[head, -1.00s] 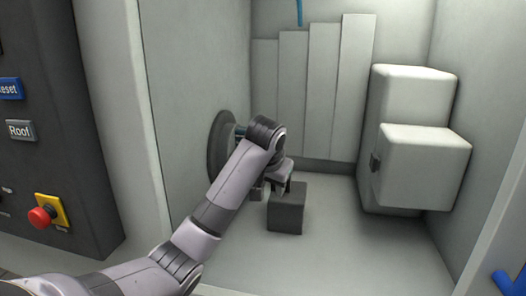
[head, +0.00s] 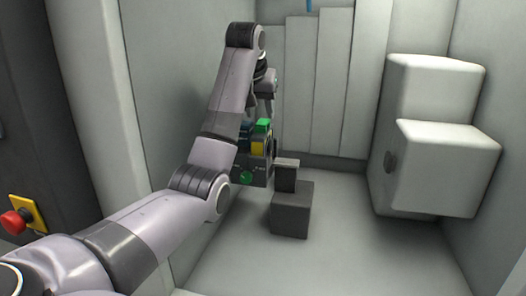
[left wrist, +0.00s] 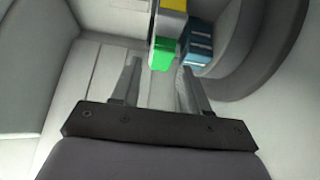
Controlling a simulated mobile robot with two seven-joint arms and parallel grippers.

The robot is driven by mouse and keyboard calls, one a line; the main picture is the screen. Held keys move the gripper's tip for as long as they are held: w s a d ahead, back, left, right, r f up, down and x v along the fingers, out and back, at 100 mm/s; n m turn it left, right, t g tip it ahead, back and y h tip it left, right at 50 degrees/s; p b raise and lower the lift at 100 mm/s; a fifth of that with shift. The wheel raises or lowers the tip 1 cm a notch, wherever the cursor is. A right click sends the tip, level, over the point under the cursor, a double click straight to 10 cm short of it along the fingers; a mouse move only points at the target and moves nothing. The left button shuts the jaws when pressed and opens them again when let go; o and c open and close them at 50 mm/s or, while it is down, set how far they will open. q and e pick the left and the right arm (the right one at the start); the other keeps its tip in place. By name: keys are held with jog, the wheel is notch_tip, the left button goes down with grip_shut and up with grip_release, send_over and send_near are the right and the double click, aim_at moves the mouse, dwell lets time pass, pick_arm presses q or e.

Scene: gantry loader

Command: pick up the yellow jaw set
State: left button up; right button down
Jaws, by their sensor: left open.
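The yellow jaw set (head: 258,147) shows as a small yellow block beside my arm in the head view, between a green block (head: 263,125) and a dark part with a green round mark (head: 247,177). In the left wrist view, the yellow piece (left wrist: 172,5) is cut off by the top edge, beyond the green block (left wrist: 162,54) and beside a blue one (left wrist: 198,42). My left gripper (head: 266,100) points down above the green block. Its fingers (left wrist: 160,82) are apart and empty, with the green block beyond the gap. My right gripper is not in view.
A dark grey block (head: 291,210) with a smaller dark piece (head: 286,176) on it stands on the floor. A white box housing (head: 447,165) juts out at right. A red button (head: 16,221) is at left.

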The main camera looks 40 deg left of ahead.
aim_at(262, 122)
pick_arm(q)
jog(key=shift+w+a+f, duration=0.2)
jog(key=shift+w+f, duration=0.05)
jog(key=shift+a+p+x, duration=0.1)
jog(key=shift+p+x, duration=0.3)
jog(key=shift+x, duration=0.8)
jog(key=shift+a+p+x, duration=0.15)
jog(key=shift+p+x, duration=0.25)
jog(key=shift+x, duration=0.75)
jog(key=shift+w+r, duration=0.2)
jog(key=shift+r, duration=0.05)
grip_shut()
